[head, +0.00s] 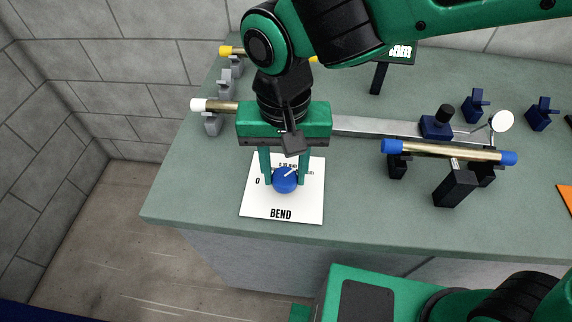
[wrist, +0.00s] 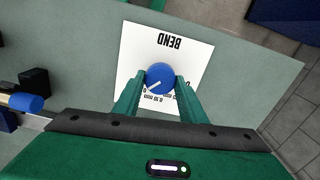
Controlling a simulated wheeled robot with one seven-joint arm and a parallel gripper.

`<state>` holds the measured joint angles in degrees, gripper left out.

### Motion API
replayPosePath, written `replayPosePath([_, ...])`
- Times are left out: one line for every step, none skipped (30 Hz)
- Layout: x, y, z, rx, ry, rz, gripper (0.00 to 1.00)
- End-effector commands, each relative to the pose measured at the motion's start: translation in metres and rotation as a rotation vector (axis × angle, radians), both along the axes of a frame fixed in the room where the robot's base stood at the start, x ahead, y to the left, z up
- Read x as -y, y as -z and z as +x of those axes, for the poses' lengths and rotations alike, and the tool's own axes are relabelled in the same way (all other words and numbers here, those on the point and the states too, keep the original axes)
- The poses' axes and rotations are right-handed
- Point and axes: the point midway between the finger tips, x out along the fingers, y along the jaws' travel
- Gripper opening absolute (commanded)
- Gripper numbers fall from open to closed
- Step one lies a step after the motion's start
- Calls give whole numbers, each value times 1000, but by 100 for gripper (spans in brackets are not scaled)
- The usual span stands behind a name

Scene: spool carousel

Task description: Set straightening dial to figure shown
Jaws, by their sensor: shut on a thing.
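The straightening dial is a round blue knob (head: 285,180) with a white pointer line, on a white plate (head: 282,204) marked BEND. My gripper (head: 285,178) points down over the plate, with one green finger on each side of the knob, shut on it. In the head view the pointer line aims up and to the right, toward small "mm" markings partly hidden by my fingers. The wrist view shows the same knob (wrist: 160,78) between my fingertips. A dark display sign (head: 401,53) stands at the back; its white figure is partly cut off by my arm and unreadable.
A brass rod with blue ends (head: 450,152) lies on dark supports to the right, near a gauge with a round white face (head: 502,121). White-ended (head: 215,106) and yellow-ended (head: 232,50) rods lie at the left. The bench front (head: 200,200) is clear.

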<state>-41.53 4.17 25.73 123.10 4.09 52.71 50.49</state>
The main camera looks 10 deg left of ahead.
Motion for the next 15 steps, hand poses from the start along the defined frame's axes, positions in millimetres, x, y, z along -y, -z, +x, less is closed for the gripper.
replayPosePath([0, -1, 4, 6, 23, 2, 15])
replayPosePath([1, -1, 4, 5, 29, 2, 15])
replayPosePath([1, -1, 4, 5, 37, 2, 15])
replayPosePath([1, -1, 4, 5, 42, 2, 15])
replayPosePath([1, -1, 4, 5, 46, 2, 15])
replayPosePath([1, -1, 4, 5, 50, 2, 15])
replayPosePath([1, -1, 4, 5, 52, 1, 15])
replayPosePath([1, -1, 4, 5, 53, 1, 15])
replayPosePath([1, -1, 4, 5, 54, 1, 15])
replayPosePath([1, -1, 4, 5, 55, 1, 15])
replayPosePath([1, -1, 4, 5, 55, 1, 15])
replayPosePath([1, -1, 4, 5, 55, 1, 15])
replayPosePath([1, -1, 4, 4, 55, 1, 15])
replayPosePath([1, -1, 4, 4, 55, 1, 15])
replayPosePath([1, -1, 4, 4, 55, 1, 15])
